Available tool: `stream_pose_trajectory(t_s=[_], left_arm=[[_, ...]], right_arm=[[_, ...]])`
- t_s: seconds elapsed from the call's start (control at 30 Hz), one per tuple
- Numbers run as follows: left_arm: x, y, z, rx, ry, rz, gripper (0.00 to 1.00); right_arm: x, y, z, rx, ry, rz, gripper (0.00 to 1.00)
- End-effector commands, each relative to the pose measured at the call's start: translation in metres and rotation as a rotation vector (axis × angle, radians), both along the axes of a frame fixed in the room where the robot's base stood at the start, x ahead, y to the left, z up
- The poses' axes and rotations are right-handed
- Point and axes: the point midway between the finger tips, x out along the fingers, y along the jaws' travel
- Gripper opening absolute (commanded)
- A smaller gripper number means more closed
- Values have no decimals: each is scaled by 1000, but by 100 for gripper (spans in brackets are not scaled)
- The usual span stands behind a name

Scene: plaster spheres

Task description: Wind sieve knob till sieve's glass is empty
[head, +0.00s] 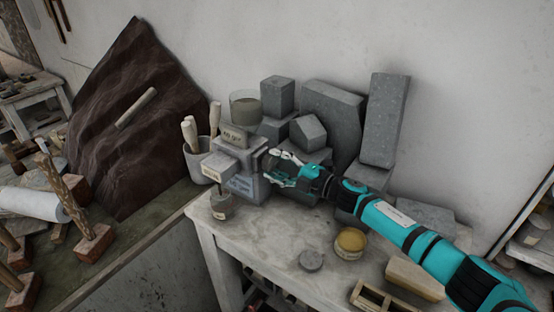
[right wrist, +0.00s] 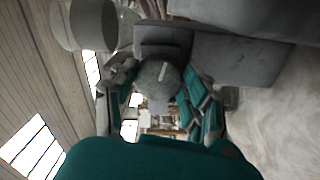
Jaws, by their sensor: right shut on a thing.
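The sieve (head: 245,180) is a grey boxy device with labels, standing on the pale table against the wall. Its glass (head: 245,108) sits on top and shows a dull grey-brown fill below a clearer rim. The glass also shows at the upper left of the right wrist view (right wrist: 88,25). The round grey sieve knob (right wrist: 158,80) is between the fingers of my right gripper (right wrist: 160,100), which is shut on it. In the head view my right gripper (head: 284,168) reaches the sieve's right side, and the knob is mostly hidden there. My left gripper is not in view.
A small labelled pot (head: 221,206) stands at the sieve's front left. Grey stone blocks (head: 330,112) crowd behind my right arm. A yellowish tin (head: 350,242) and a grey disc (head: 311,260) lie in front. A tool pot (head: 200,160) stands left of the sieve.

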Motion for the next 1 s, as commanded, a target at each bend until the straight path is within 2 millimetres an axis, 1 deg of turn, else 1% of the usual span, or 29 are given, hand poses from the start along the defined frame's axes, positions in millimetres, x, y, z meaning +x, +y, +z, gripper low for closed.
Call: stream_pose_trajectory(t_s=[0.03, 0.1, 0.3, 0.5, 0.73, 1.0], left_arm=[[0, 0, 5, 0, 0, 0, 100], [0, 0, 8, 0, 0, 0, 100], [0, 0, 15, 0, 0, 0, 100], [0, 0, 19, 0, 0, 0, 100], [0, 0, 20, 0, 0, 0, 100], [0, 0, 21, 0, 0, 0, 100]], right_arm=[[1, -1, 2, 23, 34, -3, 16], [1, -1, 1, 57, 82, -3, 16], [0, 0, 0, 140, 194, -2, 16], [0, 0, -1, 195, 269, -3, 16], [0, 0, -2, 224, 309, -3, 16], [0, 0, -2, 230, 318, -3, 16]])
